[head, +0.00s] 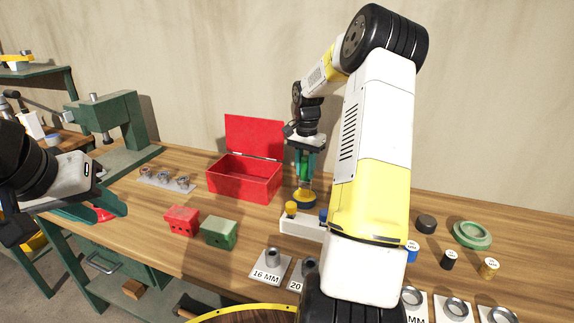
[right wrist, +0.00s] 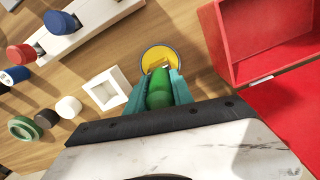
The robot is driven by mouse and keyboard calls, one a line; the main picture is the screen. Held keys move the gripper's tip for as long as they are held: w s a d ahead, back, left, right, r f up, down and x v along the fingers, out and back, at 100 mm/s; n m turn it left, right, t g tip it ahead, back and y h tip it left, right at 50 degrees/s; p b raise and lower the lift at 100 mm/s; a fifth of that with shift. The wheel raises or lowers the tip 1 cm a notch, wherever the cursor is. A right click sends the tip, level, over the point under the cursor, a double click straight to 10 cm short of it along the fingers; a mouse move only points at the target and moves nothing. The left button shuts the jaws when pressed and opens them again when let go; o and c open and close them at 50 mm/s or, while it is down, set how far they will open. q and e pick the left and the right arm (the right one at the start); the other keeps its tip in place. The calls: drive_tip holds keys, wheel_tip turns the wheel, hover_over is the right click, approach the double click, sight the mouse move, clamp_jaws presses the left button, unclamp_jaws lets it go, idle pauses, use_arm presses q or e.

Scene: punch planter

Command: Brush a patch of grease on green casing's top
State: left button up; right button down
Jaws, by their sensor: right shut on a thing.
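The green casing (head: 219,232) sits on the bench beside a similar red casing (head: 181,221); I make out no grease patch on its top. My right gripper (head: 304,165) is shut on a brush with a green handle (right wrist: 159,92), pointing down. The brush end is over a round blue-rimmed tin with yellow contents (right wrist: 155,53), also in the head view (head: 304,199). I cannot tell whether the bristles touch the contents. My left gripper (head: 95,207) is at the far left, away from the casings; its finger gap is unclear.
An open red box (head: 245,180) stands behind the casings, close to the right gripper. A white rack with coloured plugs (head: 300,224) is in front of the tin. A green press (head: 110,120) stands at back left. Labelled plates (head: 271,266) line the front.

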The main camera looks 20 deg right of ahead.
sight(306, 156)
idle(0.5)
drive_tip(key=shift+r, duration=3.45)
